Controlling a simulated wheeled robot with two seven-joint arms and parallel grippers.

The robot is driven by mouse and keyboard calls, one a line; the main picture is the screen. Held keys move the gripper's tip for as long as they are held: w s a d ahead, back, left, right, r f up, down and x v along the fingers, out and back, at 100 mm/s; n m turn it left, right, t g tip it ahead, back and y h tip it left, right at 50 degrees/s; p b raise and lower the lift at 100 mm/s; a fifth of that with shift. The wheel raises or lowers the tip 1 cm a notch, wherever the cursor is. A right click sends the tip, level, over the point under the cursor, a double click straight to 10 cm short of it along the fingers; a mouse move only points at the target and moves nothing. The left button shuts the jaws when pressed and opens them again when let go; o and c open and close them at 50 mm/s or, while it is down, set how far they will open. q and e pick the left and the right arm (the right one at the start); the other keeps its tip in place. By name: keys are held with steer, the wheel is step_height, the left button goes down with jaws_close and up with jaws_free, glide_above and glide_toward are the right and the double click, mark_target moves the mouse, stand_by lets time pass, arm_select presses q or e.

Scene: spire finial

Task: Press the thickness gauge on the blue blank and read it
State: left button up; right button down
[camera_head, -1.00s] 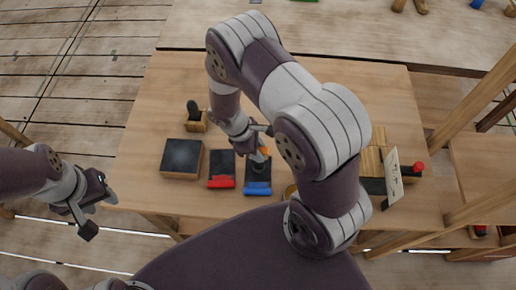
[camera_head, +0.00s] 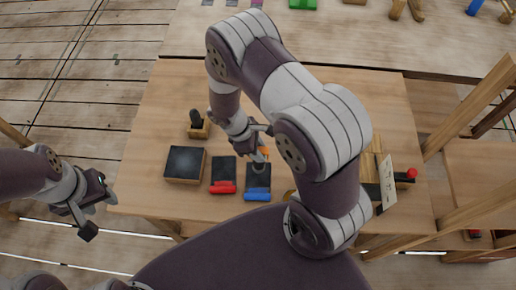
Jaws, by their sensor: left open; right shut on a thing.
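The blue blank (camera_head: 258,196) is a dark plate with a blue front edge, lying flat on the wooden table (camera_head: 150,120). My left gripper (camera_head: 98,213) is open and empty, off the table's left front edge.
A similar dark plate with a red edge (camera_head: 222,187) lies just left of the blue one. Further left are a dark-topped block (camera_head: 185,164) and a wooden holder with a black knob (camera_head: 198,124). A white card (camera_head: 387,182) and a red-knobbed item (camera_head: 411,174) stand at right.

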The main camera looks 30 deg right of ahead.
mark_target(258, 168)
stand_by(0.8)
steer(key=shift+f+b, duration=1.95)
steer(key=shift+f, duration=0.45)
steer(key=c, duration=0.7)
jaws_free()
